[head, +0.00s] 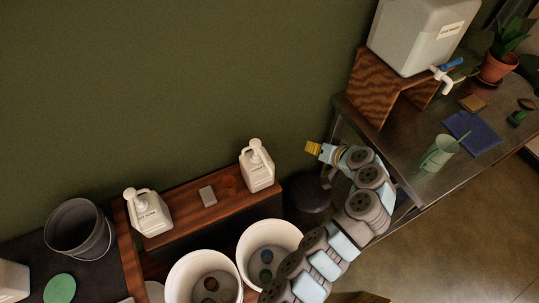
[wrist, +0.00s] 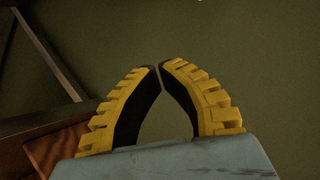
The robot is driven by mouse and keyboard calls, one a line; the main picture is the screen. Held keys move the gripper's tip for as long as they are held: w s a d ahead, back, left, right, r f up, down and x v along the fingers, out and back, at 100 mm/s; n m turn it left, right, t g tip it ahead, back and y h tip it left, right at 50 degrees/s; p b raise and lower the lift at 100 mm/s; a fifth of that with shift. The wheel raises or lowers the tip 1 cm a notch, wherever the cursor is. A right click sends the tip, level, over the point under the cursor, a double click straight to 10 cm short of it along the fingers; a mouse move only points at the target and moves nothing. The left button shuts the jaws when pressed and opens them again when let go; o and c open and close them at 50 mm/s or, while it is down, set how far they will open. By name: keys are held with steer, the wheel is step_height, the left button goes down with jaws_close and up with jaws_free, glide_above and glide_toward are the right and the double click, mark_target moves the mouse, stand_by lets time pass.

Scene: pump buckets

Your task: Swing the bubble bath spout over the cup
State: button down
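Two white pump bottles with labels too small to read stand on a wooden shelf: a left bottle (head: 153,217) and a right bottle (head: 258,173). I cannot tell which holds bubble bath. Each has a white pump head on top. A small brown cup-like thing (head: 229,186) sits between them, near the right bottle.
Two white buckets (head: 243,246) stand below the shelf. A grey block (head: 207,196) lies on it. A dark bucket (head: 107,237) is at left. The metal table (head: 412,178) holds a water container (head: 410,50) on a wooden stand, a blue cloth (head: 474,133) and a potted plant (head: 497,69). Green wall stands behind.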

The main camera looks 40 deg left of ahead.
steer(key=s+a+r+n+g, duration=0.2)
steer(key=s+n+g, duration=0.1)
steer(key=s, duration=0.2)
steer(key=p, duration=0.2)
glide_above(264, 161)
steer(key=w+d, duration=0.2)
steer(key=w, duration=0.3)
step_height(264, 161, down, 6)
steer(key=r, duration=0.1)
steer(key=shift+s+a+f+p, duration=0.15)
steer(key=shift+s+f+p, duration=0.25)
steer(key=shift+f, duration=0.3)
steer(key=shift+s+a+f+p, duration=0.1)
steer(key=shift+s+f+p, duration=0.15)
steer(key=shift+s+f, duration=0.35)
steer(key=shift+s+a+f+p, duration=0.15)
steer(key=shift+s+f+p, duration=0.15)
steer(key=shift+f, duration=0.55)
steer(key=shift+m, duration=0.3)
steer(key=shift+s, duration=0.25)
